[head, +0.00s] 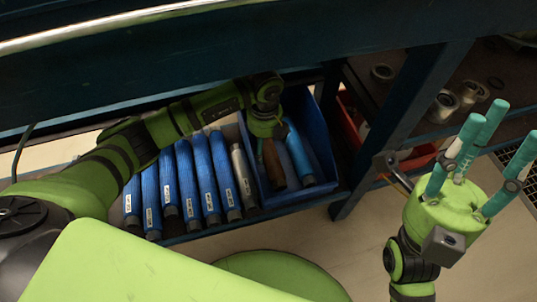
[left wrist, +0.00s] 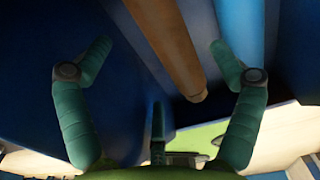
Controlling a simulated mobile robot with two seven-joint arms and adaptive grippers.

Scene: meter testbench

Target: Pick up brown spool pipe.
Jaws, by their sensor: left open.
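The brown spool pipe (head: 273,163) lies in a blue bin (head: 326,150) on the lower shelf, beside a blue pipe (head: 299,155). My left gripper (head: 265,133) is over the bin at the brown pipe's far end, which it hides in the head view. In the left wrist view, its fingers (left wrist: 160,60) are spread, with the brown pipe (left wrist: 168,45) showing between them and the blue pipe (left wrist: 241,35) near the right finger. I cannot tell how far the fingers are from the pipe. My right gripper (head: 482,150) is open and empty at the right, outside the shelf.
Several blue pipes (head: 186,180) and a grey pipe (head: 243,175) lie left of the bin. The bench edge (head: 200,60) runs above the left arm. A shelf post (head: 395,120) and a red bin (head: 415,158) stand to the right. Metal rings (head: 445,103) lie on the right shelf.

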